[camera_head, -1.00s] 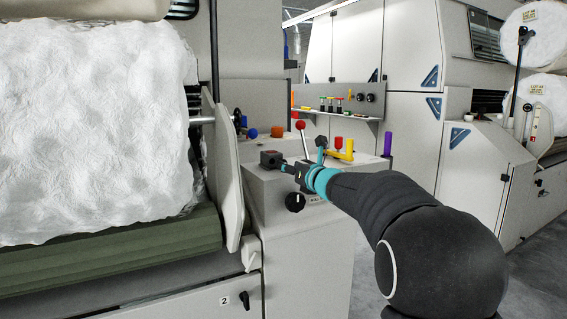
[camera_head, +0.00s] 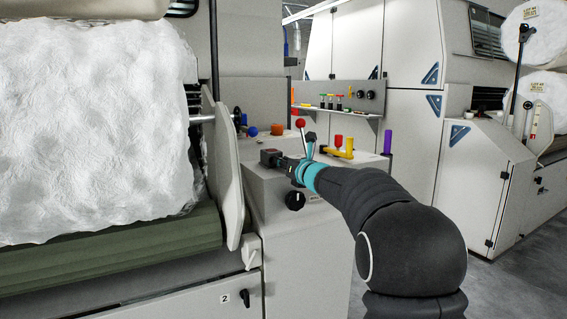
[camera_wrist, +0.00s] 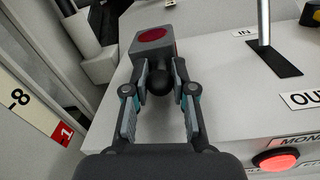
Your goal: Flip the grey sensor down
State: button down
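The grey sensor (camera_wrist: 152,40) is a small box with a red face on top, on the left side of the light grey console; it also shows in the head view (camera_head: 270,157). A round black knob (camera_wrist: 160,80) sticks out on its near side. My gripper (camera_wrist: 161,70) has its fingers on either side of this knob, and both pads appear to touch it. In the head view my gripper (camera_head: 286,166) is at the sensor's right side, its fingers small there. The sensor's underside is hidden.
A red-knobbed lever (camera_head: 300,124) rises close behind my gripper. A black dial (camera_head: 295,200) is on the console front, and a lit red button (camera_wrist: 274,160) shows at lower right. Yellow (camera_head: 346,150) and purple (camera_head: 387,142) parts stand farther right. White fibre (camera_head: 95,120) fills the left.

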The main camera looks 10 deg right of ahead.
aim_at(265, 173)
jog(key=shift+n+b, duration=0.3)
jog(key=n+b, duration=0.1)
jog(key=a+n+b, duration=0.1)
jog(key=n, duration=0.1)
jog(key=r+n+b, duration=0.1)
jog(key=shift+s+a+b, duration=0.2)
jog(key=shift+s+b, duration=0.05)
jog(key=shift+b, duration=0.15)
jog(key=n+b, duration=0.1)
jog(key=a+n+b, duration=0.1)
jog(key=n, duration=0.1)
jog(key=n+b, duration=0.1)
jog(key=n, duration=0.1)
jog(key=shift+s+a+r, duration=0.25)
jog(key=n, duration=0.1)
jog(key=a+n+b, duration=0.1)
jog(key=n+b, duration=0.1)
jog(key=n, duration=0.1)
jog(key=shift+s+a, duration=0.25)
jog(key=shift+s+a+f+n+h, duration=0.1)
jog(key=shift+a+n+h, duration=0.15)
jog(key=shift+n, duration=0.7)
jog(key=shift+s+a+f+n+h, duration=0.15)
jog(key=shift+a+n, duration=0.2)
jog(key=shift+n, duration=0.6)
jog(key=c, duration=0.9)
grip_release()
jog(key=shift+c, duration=0.2)
